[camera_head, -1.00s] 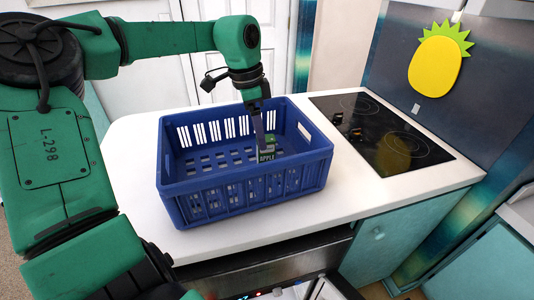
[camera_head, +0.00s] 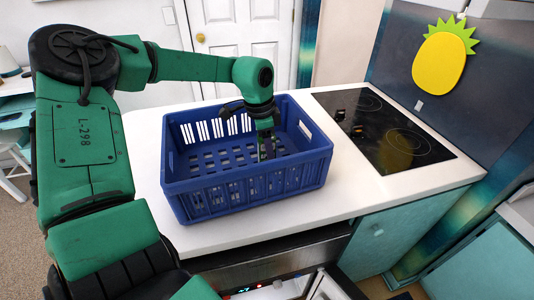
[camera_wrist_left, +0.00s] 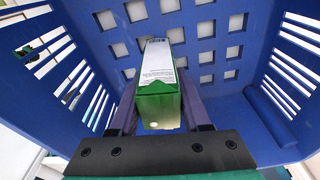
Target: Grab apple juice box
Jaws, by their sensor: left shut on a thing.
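The apple juice box (camera_wrist_left: 159,80) is a green and white carton. In the left wrist view it stands between the two fingers of my left gripper (camera_wrist_left: 160,115), which is shut on it, inside the blue crate (camera_wrist_left: 90,20). In the head view my left gripper (camera_head: 266,145) reaches down into the blue crate (camera_head: 250,190), and the box is mostly hidden behind the gripper and the crate's front wall. I cannot tell whether the box touches the crate floor. My right gripper is not in view.
The crate stands on a white counter (camera_head: 150,165) with its slotted walls around the gripper. A black cooktop (camera_head: 385,130) lies to its right. A yellow pineapple decoration (camera_head: 440,62) is on the wall. Bare counter shows left of the crate.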

